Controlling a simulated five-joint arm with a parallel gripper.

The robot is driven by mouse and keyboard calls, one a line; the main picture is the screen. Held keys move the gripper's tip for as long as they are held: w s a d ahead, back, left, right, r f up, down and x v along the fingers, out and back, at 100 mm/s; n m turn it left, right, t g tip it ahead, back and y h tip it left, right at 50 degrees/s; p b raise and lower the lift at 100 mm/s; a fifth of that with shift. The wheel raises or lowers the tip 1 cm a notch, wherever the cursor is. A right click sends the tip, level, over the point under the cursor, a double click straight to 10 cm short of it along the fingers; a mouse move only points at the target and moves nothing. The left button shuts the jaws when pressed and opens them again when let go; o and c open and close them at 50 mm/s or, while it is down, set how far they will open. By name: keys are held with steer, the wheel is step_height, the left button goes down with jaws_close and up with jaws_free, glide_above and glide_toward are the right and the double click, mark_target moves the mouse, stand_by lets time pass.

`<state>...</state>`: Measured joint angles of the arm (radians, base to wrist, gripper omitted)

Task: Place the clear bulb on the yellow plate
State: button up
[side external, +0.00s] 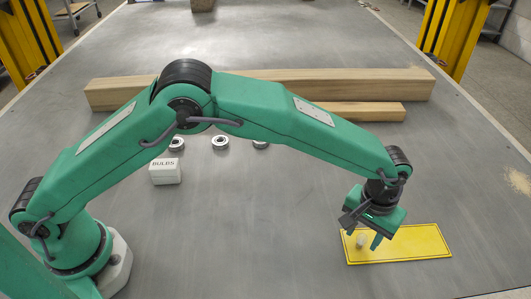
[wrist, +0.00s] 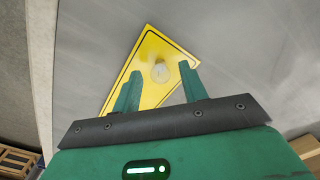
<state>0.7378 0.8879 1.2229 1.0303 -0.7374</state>
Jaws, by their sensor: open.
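The clear bulb (side external: 361,240) is at the left end of the yellow plate (side external: 410,247), a flat rectangle with a dark border line. In the wrist view the bulb (wrist: 160,71) shows over the yellow plate (wrist: 146,52), just beyond and between my fingertips. It looks upright or nearly so in the side view; its contact with the plate is not clear. My gripper (side external: 362,236) is open, pointing down over the plate's left end. In the wrist view the two green fingers of my gripper (wrist: 161,74) stand apart, with a gap to the bulb.
A white box marked BULBS (side external: 165,171) sits left of centre. Several round metal rings, one a bearing-like ring (side external: 220,142), lie behind it. Long wooden beams (side external: 350,86) lie across the back. The grey surface between the box and the plate is clear.

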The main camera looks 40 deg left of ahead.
mark_target(361, 234)
step_height(361, 234, up, 11)
stand_by(0.5)
stand_by(0.5)
steer(key=s+a+r+t, duration=0.1)
steer(key=a+r, duration=0.4)
steer(key=a, duration=0.3)
steer(key=s+a+r+t+h, duration=0.15)
steer(key=a+r, duration=0.25)
steer(key=a, duration=0.4)
steer(key=s+a+r+y, duration=0.1)
steer(key=s+a+r, duration=0.1)
steer(key=a+r, duration=0.45)
steer(key=s+a+f+t, duration=0.1)
steer(key=s+a+f, duration=0.1)
steer(key=s+a, duration=0.6)
steer(key=s+a+f+t, duration=0.2)
steer(key=s+a, duration=0.6)
steer(key=a, duration=0.1)
steer(key=shift+s+f, duration=0.35)
